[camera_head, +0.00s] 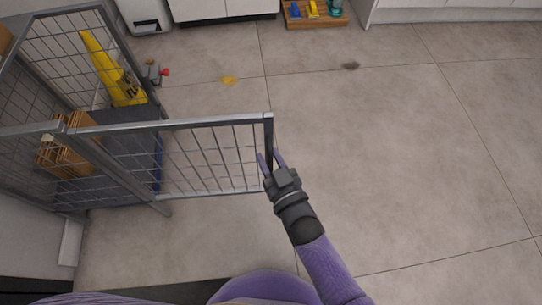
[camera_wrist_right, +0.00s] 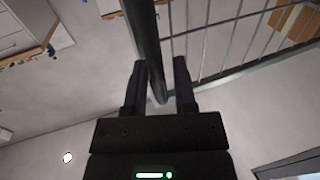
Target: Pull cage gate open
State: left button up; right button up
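The grey wire-mesh cage gate (camera_head: 212,158) stands swung out to the right from the cage (camera_head: 68,48) at the left of the head view. Its end post (camera_head: 269,130) is at the far right end of the gate. My right gripper (camera_head: 271,158) is at this post, with its fingers apart. In the right wrist view, the post (camera_wrist_right: 147,35) runs between the two fingers (camera_wrist_right: 160,68), with a visible gap on the right finger's side. The gate's mesh (camera_wrist_right: 240,35) shows behind. My left gripper is not in view.
Inside the cage are a yellow item (camera_head: 112,72), brown boxes (camera_head: 66,158) and a dark platform (camera_head: 115,138). A small item with a red part (camera_head: 156,73) is beside the cage. The floor to the right is free.

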jog(key=shift+o, duration=0.5)
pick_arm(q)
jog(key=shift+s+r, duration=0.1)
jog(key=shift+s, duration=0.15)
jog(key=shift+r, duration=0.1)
pick_arm(e)
jog(key=shift+d, duration=0.1)
pick_arm(q)
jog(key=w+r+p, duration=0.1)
jog(key=p, duration=0.1)
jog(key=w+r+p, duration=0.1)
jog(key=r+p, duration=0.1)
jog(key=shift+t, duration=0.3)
pick_arm(e)
jog(key=v, duration=0.9)
jog(key=shift+s+d, duration=0.15)
jog(key=shift+s, duration=0.2)
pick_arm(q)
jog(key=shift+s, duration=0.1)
